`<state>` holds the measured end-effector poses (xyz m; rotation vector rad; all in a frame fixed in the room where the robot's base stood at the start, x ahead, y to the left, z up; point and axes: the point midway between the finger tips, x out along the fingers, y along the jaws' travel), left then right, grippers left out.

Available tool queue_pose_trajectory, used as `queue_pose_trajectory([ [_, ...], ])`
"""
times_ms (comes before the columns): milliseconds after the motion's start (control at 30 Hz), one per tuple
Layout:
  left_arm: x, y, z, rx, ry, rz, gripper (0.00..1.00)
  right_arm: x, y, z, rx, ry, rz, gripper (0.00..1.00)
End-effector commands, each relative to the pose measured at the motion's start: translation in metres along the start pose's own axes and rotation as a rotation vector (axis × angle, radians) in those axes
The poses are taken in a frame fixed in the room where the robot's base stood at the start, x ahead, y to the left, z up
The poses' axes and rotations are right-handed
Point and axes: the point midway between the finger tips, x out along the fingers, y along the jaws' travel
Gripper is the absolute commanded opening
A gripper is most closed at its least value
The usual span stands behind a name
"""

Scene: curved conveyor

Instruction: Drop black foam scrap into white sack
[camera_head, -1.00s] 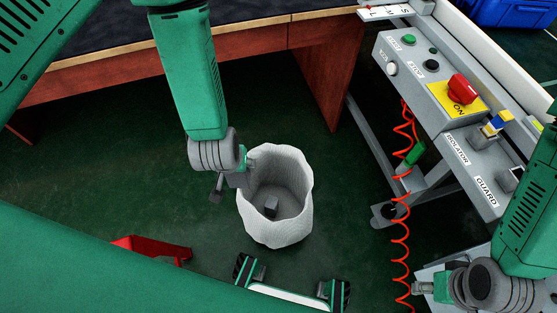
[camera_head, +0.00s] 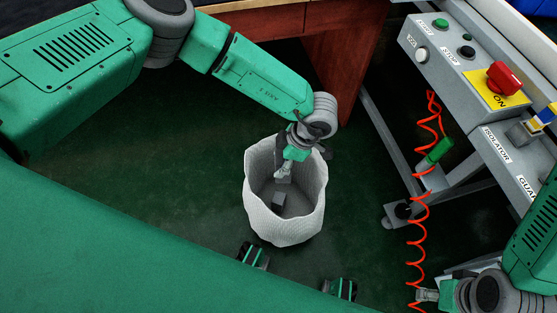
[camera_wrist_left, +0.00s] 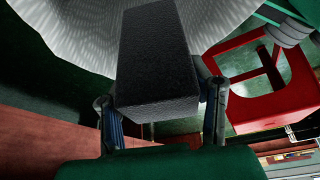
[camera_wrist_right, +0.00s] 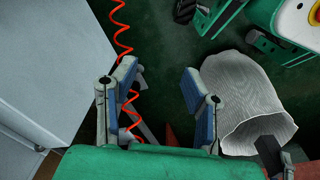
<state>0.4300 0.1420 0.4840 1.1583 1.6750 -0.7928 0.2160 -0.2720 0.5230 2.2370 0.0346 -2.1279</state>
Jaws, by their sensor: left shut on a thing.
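My left gripper (camera_head: 284,170) is shut on a dark foam block, at the mouth of the white sack (camera_head: 262,222). The block, black foam scrap (camera_wrist_left: 157,60), sits between the fingers in the left wrist view, with the sack's pale wall (camera_wrist_left: 70,30) behind it. The sack stands upright and open on the floor. My right gripper (camera_head: 427,296) is at the lower right, away from the sack; in the right wrist view (camera_wrist_right: 160,75) its fingers are apart with nothing between them.
A wooden table (camera_head: 345,60) is behind the sack. A red frame-like object (camera_wrist_left: 262,85) shows in the left wrist view.

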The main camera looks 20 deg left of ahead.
Motion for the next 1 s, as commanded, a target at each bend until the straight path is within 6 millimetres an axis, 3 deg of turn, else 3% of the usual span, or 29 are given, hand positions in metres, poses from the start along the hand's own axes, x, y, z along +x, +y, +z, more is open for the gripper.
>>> queue_pose_trajectory([
  [400, 0.048, 0.0, 0.018, 0.005, -0.006, 0.0, 0.35, 0.048, 0.001, 0.003, 0.003, -0.001, 0.001, 0.4],
  [767, 0.049, -0.001, 0.021, 0.007, -0.001, 0.003, 0.35, 0.051, 0.0, 0.003, 0.001, 0.0, 0.001, 0.4],
  [800, 0.048, -0.001, 0.022, 0.007, 0.0, 0.004, 0.57, 0.051, 0.0, 0.003, 0.002, 0.0, 0.001, 0.4],
  [833, 0.048, -0.001, 0.022, 0.007, 0.001, 0.004, 0.67, 0.051, 0.0, 0.003, 0.002, 0.0, 0.001, 0.4],
  [1000, 0.049, 0.0, 0.021, 0.007, -0.001, 0.003, 0.71, 0.051, 0.001, 0.003, 0.003, -0.001, 0.001, 0.4],
])
